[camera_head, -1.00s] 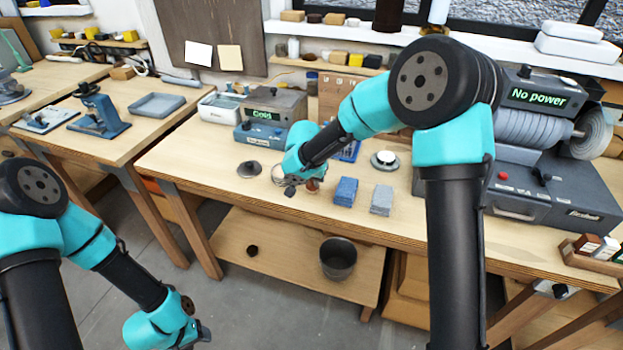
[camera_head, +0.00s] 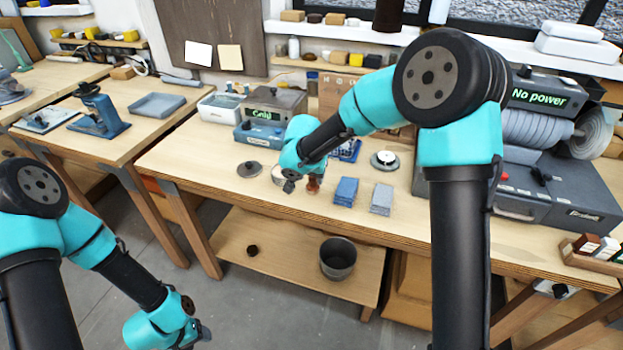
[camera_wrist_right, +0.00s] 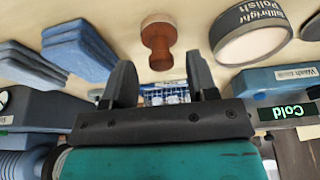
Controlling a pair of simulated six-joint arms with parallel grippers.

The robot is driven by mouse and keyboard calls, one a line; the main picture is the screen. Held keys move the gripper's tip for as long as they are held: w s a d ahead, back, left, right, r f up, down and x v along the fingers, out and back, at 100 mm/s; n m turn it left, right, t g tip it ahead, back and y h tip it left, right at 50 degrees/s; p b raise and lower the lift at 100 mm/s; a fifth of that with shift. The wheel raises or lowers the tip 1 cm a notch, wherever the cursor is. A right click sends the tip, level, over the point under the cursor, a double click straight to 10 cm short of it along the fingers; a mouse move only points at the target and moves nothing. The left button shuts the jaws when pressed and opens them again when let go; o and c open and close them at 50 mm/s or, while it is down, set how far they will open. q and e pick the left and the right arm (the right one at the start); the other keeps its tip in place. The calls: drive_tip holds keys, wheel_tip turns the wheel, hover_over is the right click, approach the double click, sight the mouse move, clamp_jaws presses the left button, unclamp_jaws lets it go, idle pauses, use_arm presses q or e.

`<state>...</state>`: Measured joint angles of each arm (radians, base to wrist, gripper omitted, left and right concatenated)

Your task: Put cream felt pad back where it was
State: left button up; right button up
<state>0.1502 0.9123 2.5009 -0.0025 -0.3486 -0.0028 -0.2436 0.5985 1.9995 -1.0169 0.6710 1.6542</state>
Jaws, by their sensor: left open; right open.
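I cannot make out a cream felt pad for certain in either view. My right gripper (camera_head: 290,186) is over the front of the middle bench. In the right wrist view its fingers (camera_wrist_right: 160,76) are apart with nothing held. A reddish-brown turned wooden piece (camera_wrist_right: 158,42) stands just beyond the fingers, apart from them; it also shows in the head view (camera_head: 313,184). A round polish tin (camera_wrist_right: 253,38) is beside it, partly hidden by my gripper in the head view. My left gripper (camera_head: 204,334) is low at the bottom left, away from the benches, open and empty.
A blue stack (camera_head: 346,191) and a grey stack (camera_head: 382,199) lie right of the wooden piece. A round dark lid (camera_head: 249,169) lies to its left. Behind are a pale-topped round item (camera_head: 385,159) and the "Cold" unit (camera_head: 273,105). The bench's front left is clear.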

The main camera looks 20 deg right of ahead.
drive_tip(key=v, duration=1)
idle(1.2)
